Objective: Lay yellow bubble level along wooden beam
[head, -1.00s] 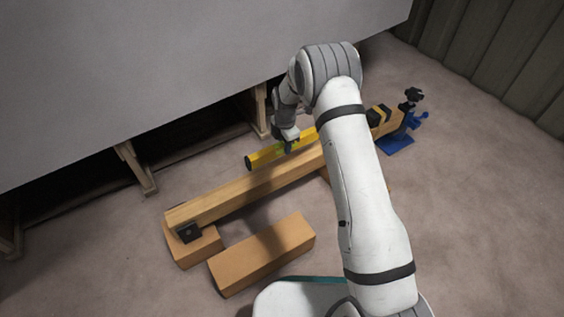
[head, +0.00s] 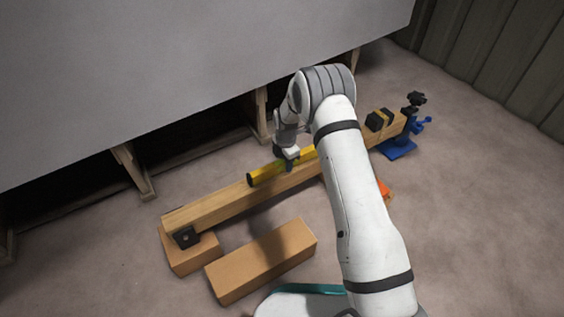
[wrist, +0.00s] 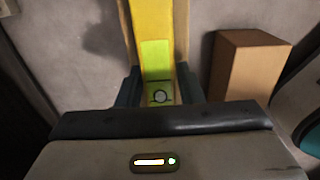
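The yellow bubble level (head: 265,175) is lengthwise over the wooden beam (head: 225,206), roughly parallel to it. My gripper (head: 288,165) is shut on the level from above. In the wrist view, its dark fingers (wrist: 160,90) flank the level (wrist: 152,28) near the greenish vial, and strips of the beam (wrist: 184,35) show on both sides. I cannot tell whether the level touches the beam's top. My arm hides the level's far end and part of the beam.
A black fitting (head: 187,236) is at the near end. A loose wooden block (head: 262,262) lies in front. A grey panel (head: 190,70) overhangs behind.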

